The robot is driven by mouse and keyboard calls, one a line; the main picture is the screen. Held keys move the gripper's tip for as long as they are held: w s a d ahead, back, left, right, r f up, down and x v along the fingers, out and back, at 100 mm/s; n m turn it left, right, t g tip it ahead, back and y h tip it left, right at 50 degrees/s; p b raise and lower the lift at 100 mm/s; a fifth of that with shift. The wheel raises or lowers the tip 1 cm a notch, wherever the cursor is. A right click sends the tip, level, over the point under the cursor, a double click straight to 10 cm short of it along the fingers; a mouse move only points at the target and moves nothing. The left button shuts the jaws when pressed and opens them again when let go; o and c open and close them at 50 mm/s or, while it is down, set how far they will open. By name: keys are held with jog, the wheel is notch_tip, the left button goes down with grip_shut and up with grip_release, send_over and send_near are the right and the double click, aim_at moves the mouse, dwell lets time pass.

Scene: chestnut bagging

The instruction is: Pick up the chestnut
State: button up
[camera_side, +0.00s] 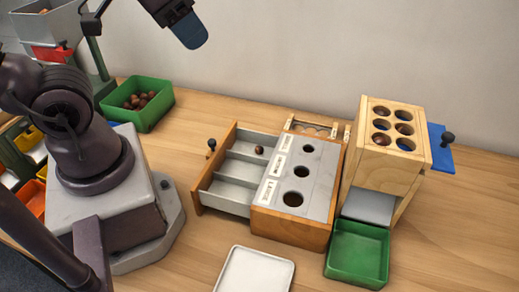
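A single dark brown chestnut (259,149) lies in the far compartment of the pulled-out drawer (237,168), close to the sorting box. More chestnuts (138,101) lie in a green bin (151,118) at the back left. Others sit in some holes of the wooden dispenser (384,165), one of them at its top left (381,111). My gripper (189,30) is high at the top of the picture, above and to the left of the drawer, well apart from everything. Only one blue fingertip shows clearly, and I see nothing held at it.
The sorting box (294,235) has a grey top with three holes of different size. A green tray (357,254) stands below the dispenser, and a white tray (255,270) lies at the front. A blue slide (441,156) with a dark knob sticks out at the right.

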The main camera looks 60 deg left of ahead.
jog(key=n+g+y, duration=0.1)
jog(key=n+g, duration=0.4)
jog(key=n, duration=0.6)
send_over(259, 147)
jog(key=f, duration=2.5)
jog(key=shift+s, duration=0.25)
jog(key=shift+w+f, duration=0.15)
jog(key=shift+f, duration=1.35)
jog(key=shift+w+f, duration=0.1)
jog(key=shift+f, duration=1.4)
jog(key=c, duration=0.5)
